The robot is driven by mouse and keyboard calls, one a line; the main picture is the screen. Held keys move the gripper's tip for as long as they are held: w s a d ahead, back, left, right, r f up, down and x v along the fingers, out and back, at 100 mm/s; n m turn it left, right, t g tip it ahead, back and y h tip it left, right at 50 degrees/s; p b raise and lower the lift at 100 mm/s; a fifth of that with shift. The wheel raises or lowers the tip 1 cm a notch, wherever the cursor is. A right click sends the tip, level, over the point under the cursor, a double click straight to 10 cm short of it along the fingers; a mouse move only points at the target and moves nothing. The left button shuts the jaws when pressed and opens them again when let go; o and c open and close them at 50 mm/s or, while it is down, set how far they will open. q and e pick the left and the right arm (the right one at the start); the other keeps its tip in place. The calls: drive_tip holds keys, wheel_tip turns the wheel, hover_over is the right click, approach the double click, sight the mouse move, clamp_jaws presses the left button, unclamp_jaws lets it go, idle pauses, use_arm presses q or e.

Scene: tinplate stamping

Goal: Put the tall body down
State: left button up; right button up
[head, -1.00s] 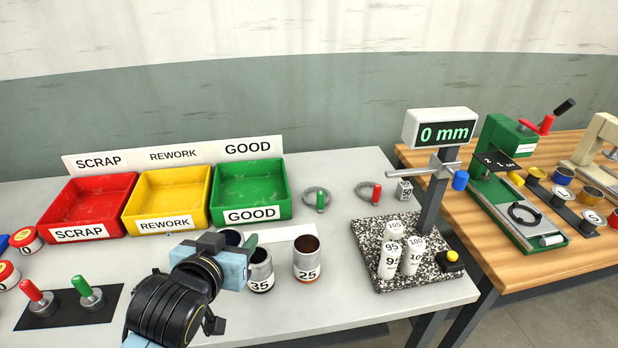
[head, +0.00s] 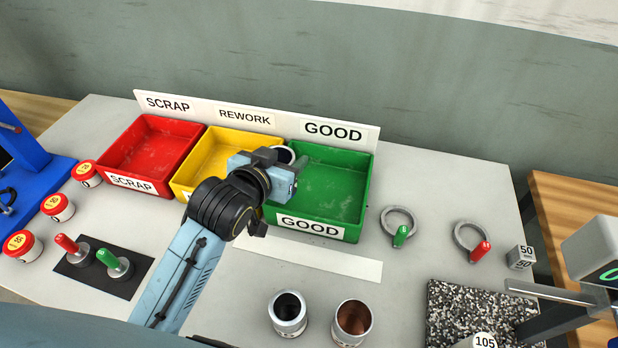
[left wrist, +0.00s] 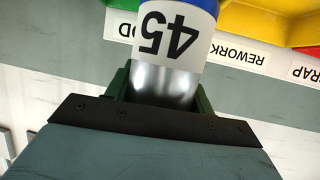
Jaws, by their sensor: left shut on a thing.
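My left gripper (head: 288,165) is shut on the tall body (head: 284,153), a metal can whose open rim shows beyond the jaws. In the left wrist view the tall body (left wrist: 162,84) has a white label reading 45, upside down, and a blue band, between the green fingers. In the head view it appears over the border of the yellow REWORK bin (head: 207,160) and the green GOOD bin (head: 325,190). The gripper hides most of the body, and its height above the bins is hard to tell. My right gripper is not in view.
A red SCRAP bin (head: 150,150) stands at the left. A steel can (head: 288,312) and a copper-lined can (head: 352,320) stand in front of a white strip (head: 340,262). Ring gauges (head: 398,222) and a speckled plate (head: 450,300) are at the right.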

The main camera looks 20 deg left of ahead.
use_arm(q)
drive_tip(key=w+d+m+h+p, duration=0.2)
drive_tip(key=w+d, duration=0.1)
drive_tip(key=d, duration=0.1)
hover_over(307, 207)
wheel_tip(307, 207, down, 7)
wheel_tip(307, 207, down, 4)
drive_tip(key=shift+r+b, duration=0.2)
drive_tip(key=shift+b, duration=0.35)
drive_tip(key=shift+f, duration=0.25)
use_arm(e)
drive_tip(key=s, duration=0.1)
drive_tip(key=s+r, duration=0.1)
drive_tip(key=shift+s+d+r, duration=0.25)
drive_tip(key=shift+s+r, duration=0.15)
use_arm(q)
drive_tip(key=shift+f, duration=0.1)
drive_tip(key=o, duration=1)
drive_tip(key=shift+c, duration=0.2)
